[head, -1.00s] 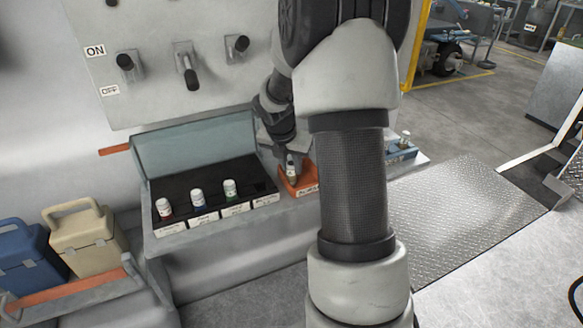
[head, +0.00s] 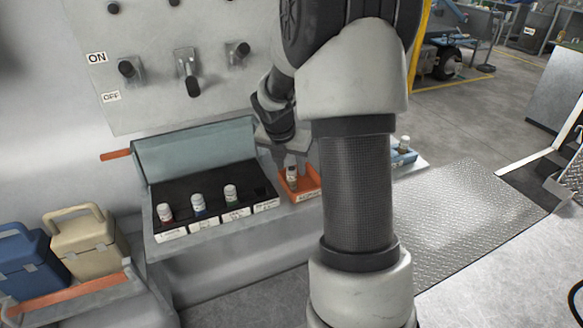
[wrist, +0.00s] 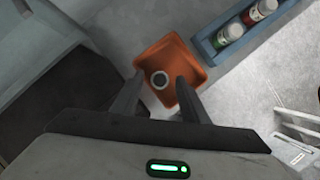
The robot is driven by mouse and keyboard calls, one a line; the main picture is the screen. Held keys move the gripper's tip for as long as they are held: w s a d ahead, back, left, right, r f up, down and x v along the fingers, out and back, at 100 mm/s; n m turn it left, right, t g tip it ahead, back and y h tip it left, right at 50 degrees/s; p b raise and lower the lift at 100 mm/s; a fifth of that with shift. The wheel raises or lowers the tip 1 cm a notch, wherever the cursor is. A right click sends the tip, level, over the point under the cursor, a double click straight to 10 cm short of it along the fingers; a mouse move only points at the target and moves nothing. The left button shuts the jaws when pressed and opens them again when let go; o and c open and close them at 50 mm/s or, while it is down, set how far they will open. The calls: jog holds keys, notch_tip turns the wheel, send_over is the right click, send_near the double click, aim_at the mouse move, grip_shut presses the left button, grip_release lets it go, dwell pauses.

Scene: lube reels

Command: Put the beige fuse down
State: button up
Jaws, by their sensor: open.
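The fuse (head: 291,172) stands upright in an orange tray (head: 311,187) on the grey ledge. It is small, with a pale top; its beige colour is hard to make out. In the wrist view the fuse (wrist: 160,80) shows from above as a pale ring with a dark centre, inside the orange tray (wrist: 187,62). My gripper (head: 288,154) is over the tray, pointing down. In the wrist view its two fingers (wrist: 159,88) are apart, one on each side of the fuse, with gaps visible. My arm hides part of the ledge in the head view.
Left of the tray is a black rack (head: 180,187) with several capped bottles and an open lid. A blue tray (head: 404,157) with bottles is to the right. Beige (head: 88,240) and blue (head: 28,262) cases stand at far left. A switch panel (head: 150,30) rises behind.

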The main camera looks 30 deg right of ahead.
jog(key=p+v, duration=0.2)
jog(key=v, duration=0.7)
jog(key=shift+r, duration=0.25)
jog(key=shift+s+a, duration=0.1)
